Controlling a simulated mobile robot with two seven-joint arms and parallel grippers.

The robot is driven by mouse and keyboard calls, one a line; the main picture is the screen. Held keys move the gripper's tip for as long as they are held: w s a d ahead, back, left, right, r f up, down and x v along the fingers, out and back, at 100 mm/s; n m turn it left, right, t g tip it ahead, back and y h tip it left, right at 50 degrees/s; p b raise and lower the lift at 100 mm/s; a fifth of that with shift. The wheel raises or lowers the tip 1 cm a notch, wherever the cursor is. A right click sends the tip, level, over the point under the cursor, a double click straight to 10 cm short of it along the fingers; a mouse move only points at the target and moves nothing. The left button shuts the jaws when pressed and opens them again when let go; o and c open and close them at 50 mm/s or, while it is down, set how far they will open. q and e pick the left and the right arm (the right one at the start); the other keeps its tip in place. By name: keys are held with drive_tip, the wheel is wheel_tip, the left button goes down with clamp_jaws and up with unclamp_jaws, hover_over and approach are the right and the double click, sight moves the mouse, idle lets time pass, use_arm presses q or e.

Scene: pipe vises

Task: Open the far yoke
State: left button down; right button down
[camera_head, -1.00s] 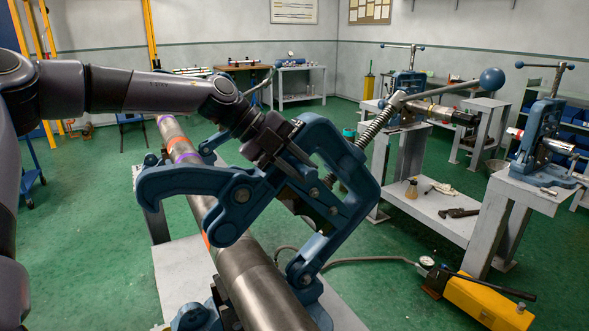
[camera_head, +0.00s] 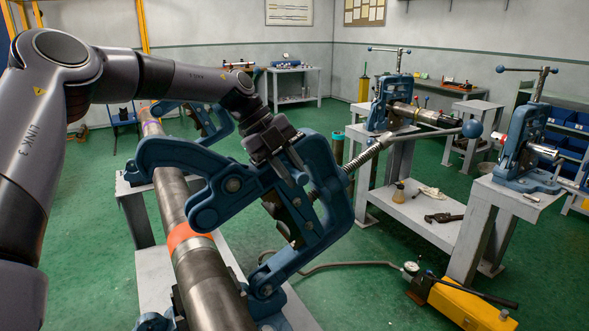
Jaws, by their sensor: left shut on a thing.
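A large blue yoke (camera_head: 336,193) stands over the right side of the long steel pipe (camera_head: 205,270). Its lower end joins a blue base (camera_head: 266,303) beside the pipe. The yoke is tilted to the right, with its curved hook (camera_head: 172,153) raised above the pipe, clear of the base. Its screw and ball-ended handle (camera_head: 410,138) point out to the right. My left gripper (camera_head: 283,165) is shut on the yoke's upper part; the fingers' contact is partly hidden. A second blue vise (camera_head: 203,122) shows farther along the pipe, partly behind the arm. My right gripper is not in view.
Two more blue vises (camera_head: 392,102) (camera_head: 525,150) stand on grey benches at the right. A yellow pump (camera_head: 463,305) with a hose lies on the green floor at the lower right. Floor between the pipe's stand and the benches is mostly clear.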

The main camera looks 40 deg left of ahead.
use_arm(q)
drive_tip(key=shift+w+r, duration=0.1)
drive_tip(key=shift+w, duration=0.05)
idle(0.3)
drive_tip(key=c, duration=1.1)
unclamp_jaws()
drive_tip(key=shift+o, duration=0.2)
drive_tip(key=v, duration=0.7)
drive_tip(key=shift+b, duration=0.4)
